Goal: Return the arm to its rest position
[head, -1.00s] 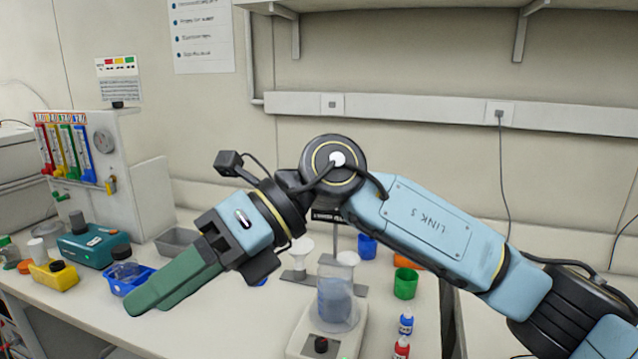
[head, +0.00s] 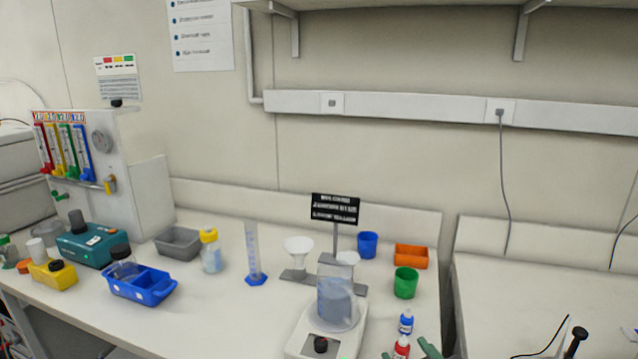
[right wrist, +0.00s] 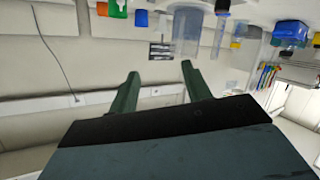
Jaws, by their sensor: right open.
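My right arm is almost wholly out of the head view. Only the green fingertips of my right gripper (head: 408,351) show at the bottom edge, beside the red bottle (head: 401,347). In the right wrist view my right gripper (right wrist: 158,80) has its two green fingers spread apart with nothing between them. That view is upside down and shows the wall and the bench items beyond the fingers. My left gripper is in neither view.
A stirrer with a beaker (head: 338,300) stands at the bench front, near the blue-capped bottle (head: 406,323) and green cup (head: 405,283). A blue tray (head: 141,291), yellow-capped bottle (head: 210,252) and measuring cylinder (head: 253,255) stand left. The right bench is mostly clear.

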